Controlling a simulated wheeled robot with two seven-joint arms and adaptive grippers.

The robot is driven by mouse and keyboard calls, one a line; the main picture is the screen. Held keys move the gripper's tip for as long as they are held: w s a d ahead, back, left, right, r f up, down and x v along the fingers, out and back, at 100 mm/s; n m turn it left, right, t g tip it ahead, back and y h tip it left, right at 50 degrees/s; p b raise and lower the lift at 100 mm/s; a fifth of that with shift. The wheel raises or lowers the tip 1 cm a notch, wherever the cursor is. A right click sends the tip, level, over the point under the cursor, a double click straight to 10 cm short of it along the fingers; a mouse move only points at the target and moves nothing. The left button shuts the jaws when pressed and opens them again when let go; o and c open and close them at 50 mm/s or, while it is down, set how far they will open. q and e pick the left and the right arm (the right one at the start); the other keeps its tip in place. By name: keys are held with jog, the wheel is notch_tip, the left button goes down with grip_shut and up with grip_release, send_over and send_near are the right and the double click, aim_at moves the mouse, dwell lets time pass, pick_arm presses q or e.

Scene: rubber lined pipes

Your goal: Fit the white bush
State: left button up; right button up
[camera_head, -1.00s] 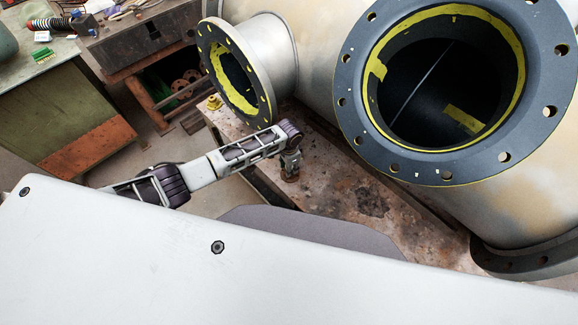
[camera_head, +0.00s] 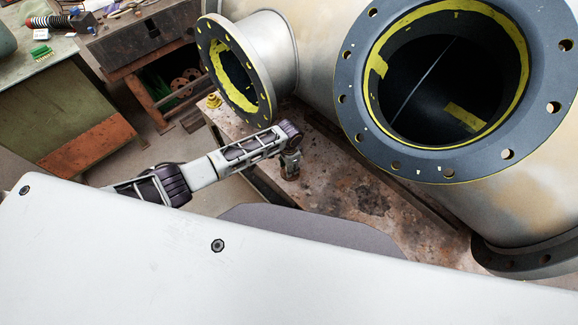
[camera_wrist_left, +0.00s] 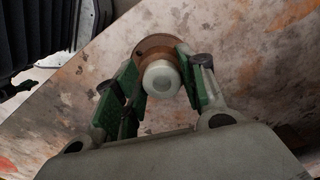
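The white bush (camera_wrist_left: 161,79) shows end-on in the left wrist view, round with a paler centre. A brown round piece (camera_wrist_left: 154,44) lies behind it on the stained plate. My left gripper (camera_wrist_left: 158,72) has its green-padded fingers on either side of the bush, close to it. I cannot tell whether the pads touch it. In the head view my left gripper (camera_head: 291,155) points down at the plate, with the brown piece (camera_head: 290,171) at its tip. The bush is not discernible there. My right gripper is not in view.
A large dark-flanged pipe opening (camera_head: 395,165) with a yellow-edged liner is at the upper right. A smaller flanged branch (camera_head: 263,100) stands behind my left arm. The rusty plate (camera_head: 370,205) has bare room right of the gripper. A cluttered workbench (camera_head: 30,85) is at the far left.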

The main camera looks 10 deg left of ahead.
pick_arm(q)
jog(key=shift+o, duration=1.4)
notch_tip(320, 180, up, 12)
jog(key=shift+d, duration=0.1)
dwell(0.8)
